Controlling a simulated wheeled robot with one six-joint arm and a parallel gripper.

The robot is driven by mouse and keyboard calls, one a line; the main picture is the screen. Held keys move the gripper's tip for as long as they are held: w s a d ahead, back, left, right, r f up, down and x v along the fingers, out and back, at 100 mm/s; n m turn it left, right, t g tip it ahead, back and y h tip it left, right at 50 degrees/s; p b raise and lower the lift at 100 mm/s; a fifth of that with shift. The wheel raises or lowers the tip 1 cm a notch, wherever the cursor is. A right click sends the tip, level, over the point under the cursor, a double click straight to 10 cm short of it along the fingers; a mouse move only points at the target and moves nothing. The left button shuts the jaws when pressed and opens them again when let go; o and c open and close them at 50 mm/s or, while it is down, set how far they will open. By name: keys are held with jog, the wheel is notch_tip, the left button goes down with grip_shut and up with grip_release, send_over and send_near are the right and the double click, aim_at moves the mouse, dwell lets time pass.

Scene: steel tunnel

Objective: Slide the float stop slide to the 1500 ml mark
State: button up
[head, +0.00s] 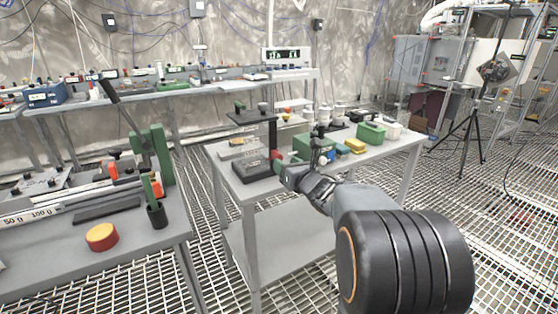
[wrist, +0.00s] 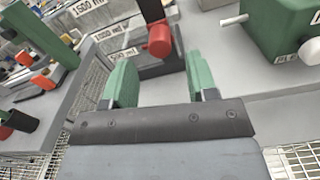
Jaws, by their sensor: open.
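A dark stand (head: 271,136) with an upright post and a flat top plate stands on the middle table. A red cylindrical knob (wrist: 158,40) sticks out from the dark post; it looks like the handle of the float stop slide. In the wrist view, a white "1500 ml" label (wrist: 88,6) is at the top left, and a lower, partly readable "500 ml" label (wrist: 124,54) is left of the knob. My gripper (wrist: 161,78) is open, its green fingertips on either side of and short of the knob. The gripper does not visibly touch it. The slide body is partly cut off.
A green box (wrist: 285,28) with a white peg stands to the right of the stand. The middle table (head: 245,190) also holds green and yellow boxes and jars. A left bench (head: 150,240) carries a red-and-yellow disc (head: 101,237) and a green frame (head: 152,155).

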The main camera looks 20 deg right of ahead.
jog(key=shift+w+a, duration=0.15)
jog(key=shift+w, duration=1.1)
jog(key=shift+w+a, duration=0.1)
jog(key=shift+w, duration=1.1)
jog(key=shift+c, duration=0.5)
grip_shut()
